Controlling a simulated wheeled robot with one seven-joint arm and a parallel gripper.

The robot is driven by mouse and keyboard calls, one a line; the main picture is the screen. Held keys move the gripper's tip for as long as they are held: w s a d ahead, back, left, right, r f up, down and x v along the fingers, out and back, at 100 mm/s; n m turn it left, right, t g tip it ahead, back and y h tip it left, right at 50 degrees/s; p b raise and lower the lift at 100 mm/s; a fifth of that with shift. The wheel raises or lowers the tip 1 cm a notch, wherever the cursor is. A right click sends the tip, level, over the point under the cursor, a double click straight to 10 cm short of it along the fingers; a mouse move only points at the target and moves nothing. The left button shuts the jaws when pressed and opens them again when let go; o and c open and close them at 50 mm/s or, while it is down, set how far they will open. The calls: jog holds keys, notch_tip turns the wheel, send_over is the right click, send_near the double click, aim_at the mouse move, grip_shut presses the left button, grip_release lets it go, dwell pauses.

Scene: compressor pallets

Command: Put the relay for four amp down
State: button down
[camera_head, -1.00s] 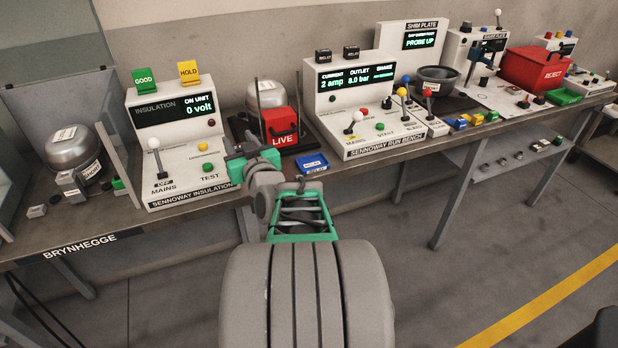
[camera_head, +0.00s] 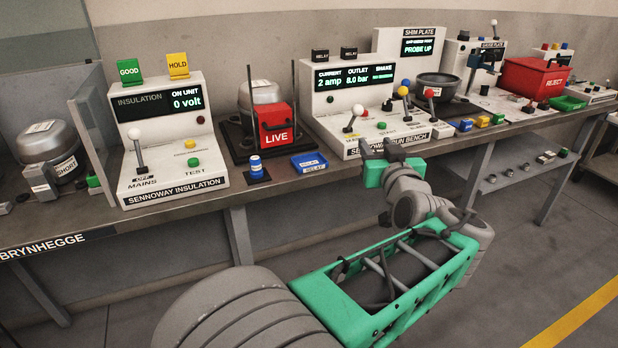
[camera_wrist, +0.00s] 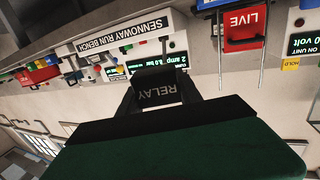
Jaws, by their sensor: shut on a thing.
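My gripper (camera_head: 376,150) is in front of the run bench's front edge, right of the blue relay tray. In the wrist view, it is shut on a dark relay (camera_wrist: 157,91) lettered RELAY, held between both fingers. Two black relays, a left one (camera_head: 320,55) and a right one (camera_head: 349,53), stand on top of the run bench (camera_head: 330,105). Its screen (camera_head: 355,77) reads 2 amp and 8.0 bar. The blue relay tray (camera_head: 309,168) lies on the table left of my gripper. The held relay is hard to make out in the head view.
The insulation bench (camera_head: 170,150) is further left. Levers and knobs stand on the run bench (camera_head: 354,118). A red reject bin (camera_head: 535,80) is at the right.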

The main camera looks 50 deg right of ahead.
jog(key=a+f+b, duration=0.1)
jog(key=f+b, duration=0.1)
jog(key=f, duration=0.1)
jog(key=shift+s+a, duration=0.15)
jog(key=shift+a, duration=0.2)
jog(key=w+a+n+t+y, duration=0.3)
jog(key=w+a+y, duration=0.15)
jog(key=a, duration=0.25)
jog(key=b, duration=0.1)
send_over(306, 159)
jog(key=shift+w+f+h, duration=0.25)
notch_tip(306, 159, down, 4)
jog(key=shift+s+r+b, duration=0.1)
jog(key=shift+r+b, duration=0.1)
jog(key=shift+b, duration=0.65)
jog(key=shift+r, duration=0.1)
jog(key=c, duration=0.8)
grip_release()
